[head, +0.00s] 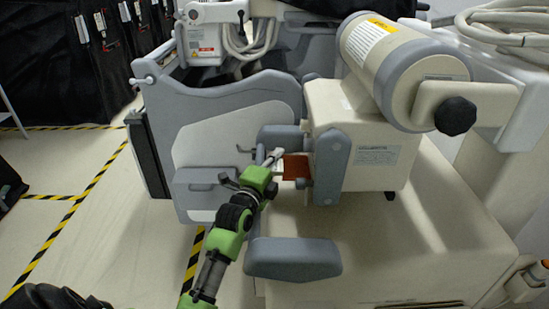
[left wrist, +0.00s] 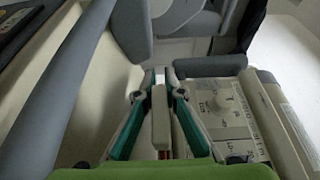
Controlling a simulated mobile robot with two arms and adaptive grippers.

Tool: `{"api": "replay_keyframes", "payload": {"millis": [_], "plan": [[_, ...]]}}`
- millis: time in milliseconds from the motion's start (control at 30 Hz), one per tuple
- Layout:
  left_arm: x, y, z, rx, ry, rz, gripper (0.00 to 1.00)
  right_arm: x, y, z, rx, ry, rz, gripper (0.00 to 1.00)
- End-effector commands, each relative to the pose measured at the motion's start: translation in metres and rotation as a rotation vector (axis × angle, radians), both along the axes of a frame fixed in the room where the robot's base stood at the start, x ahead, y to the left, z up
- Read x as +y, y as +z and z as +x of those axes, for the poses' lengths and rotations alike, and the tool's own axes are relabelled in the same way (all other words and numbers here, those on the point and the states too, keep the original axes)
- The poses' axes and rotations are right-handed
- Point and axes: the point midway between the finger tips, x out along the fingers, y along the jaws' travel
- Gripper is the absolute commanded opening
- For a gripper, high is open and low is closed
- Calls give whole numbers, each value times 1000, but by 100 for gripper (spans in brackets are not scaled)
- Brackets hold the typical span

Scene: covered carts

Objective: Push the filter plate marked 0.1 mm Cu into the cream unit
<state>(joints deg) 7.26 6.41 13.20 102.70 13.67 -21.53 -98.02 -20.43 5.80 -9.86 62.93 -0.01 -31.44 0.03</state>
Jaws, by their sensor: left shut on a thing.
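The cream unit (head: 375,140) stands right of centre in the head view, with a grey bracket (head: 332,165) on its near left side. A copper-brown filter plate (head: 297,167) shows just left of that bracket. I cannot read a marking on it. My left gripper (head: 273,157) is at the plate's left edge. In the left wrist view my left gripper (left wrist: 161,82) has its fingers closed around a pale upright bar (left wrist: 160,122), which looks like the plate's handle. How far the plate sits in the unit is hidden. My right gripper is not in view.
A cream cylinder (head: 395,60) with a black knob (head: 455,115) sits above the unit. A grey-edged panel (head: 225,135) stands behind my left arm, and a grey pad (head: 293,258) is below. The cart's cream top (head: 420,240) is clear. Striped tape marks the floor at left.

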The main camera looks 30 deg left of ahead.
Motion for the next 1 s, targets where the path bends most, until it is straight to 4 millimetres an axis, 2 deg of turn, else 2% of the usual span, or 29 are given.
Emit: {"api": "replay_keyframes", "payload": {"millis": [1000], "plan": [[-22,1,13,-2,-1,-1,0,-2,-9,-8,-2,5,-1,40]]}}
